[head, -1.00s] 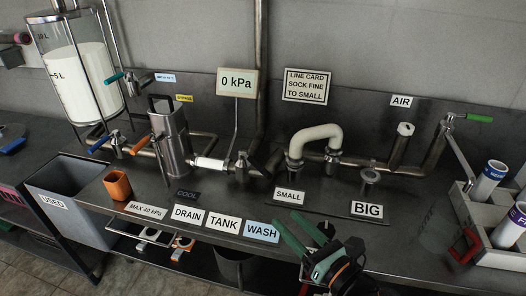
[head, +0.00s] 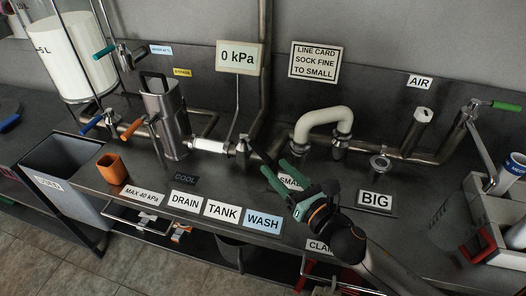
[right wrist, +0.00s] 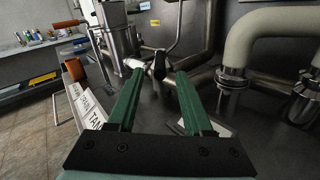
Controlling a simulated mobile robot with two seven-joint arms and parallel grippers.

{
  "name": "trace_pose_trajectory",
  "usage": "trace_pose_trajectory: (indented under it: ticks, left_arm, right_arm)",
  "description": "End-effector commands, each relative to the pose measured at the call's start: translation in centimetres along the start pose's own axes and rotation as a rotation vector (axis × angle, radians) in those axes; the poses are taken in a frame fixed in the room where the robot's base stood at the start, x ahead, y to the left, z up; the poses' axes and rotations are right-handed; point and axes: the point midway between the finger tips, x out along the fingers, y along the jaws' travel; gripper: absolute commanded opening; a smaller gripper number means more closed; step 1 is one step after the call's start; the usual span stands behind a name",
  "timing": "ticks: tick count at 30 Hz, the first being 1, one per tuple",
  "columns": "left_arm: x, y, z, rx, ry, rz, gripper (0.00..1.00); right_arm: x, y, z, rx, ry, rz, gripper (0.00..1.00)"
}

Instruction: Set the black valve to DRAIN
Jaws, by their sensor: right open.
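The black valve (head: 243,147) sits on the steel pipe behind the DRAIN (head: 186,203), TANK (head: 222,213) and WASH (head: 263,222) labels, at the right end of a white pipe section (head: 209,145). In the right wrist view its dark handle (right wrist: 159,66) shows ahead, between and beyond the fingertips. I cannot tell which label the handle points to. My right gripper (head: 276,170) is open and empty, just right of the valve and in front of it, apart from it. Its green fingers (right wrist: 158,85) point toward the valve. My left gripper is not in view.
A pale curved hose (head: 322,116) stands right of the valve, with the SMALL label partly hidden by my gripper. A steel canister (head: 168,122) and an orange cup (head: 112,168) stand left. A 0 kPa sign (head: 239,57) is behind. The bench before the labels ends in an edge.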

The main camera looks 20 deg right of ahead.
Motion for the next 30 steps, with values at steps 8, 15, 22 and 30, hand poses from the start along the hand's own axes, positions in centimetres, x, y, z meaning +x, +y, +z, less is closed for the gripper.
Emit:
trace_pose_trajectory:
  ticks: [8,15,22,30]
  left_arm:
    - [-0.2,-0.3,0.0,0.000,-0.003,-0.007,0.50]
    - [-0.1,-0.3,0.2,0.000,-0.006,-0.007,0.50]
    - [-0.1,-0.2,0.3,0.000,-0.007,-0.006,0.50]
    - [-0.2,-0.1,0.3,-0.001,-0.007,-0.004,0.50]
  right_arm:
    - [4.3,0.1,0.1,0.001,-0.001,0.000,0.51]
    - [6.3,0.1,0.0,0.001,0.000,0.000,0.51]
    - [6.5,0.1,0.0,0.001,0.001,0.001,0.51]
    - [6.5,0.0,0.0,0.001,0.001,0.000,0.33]
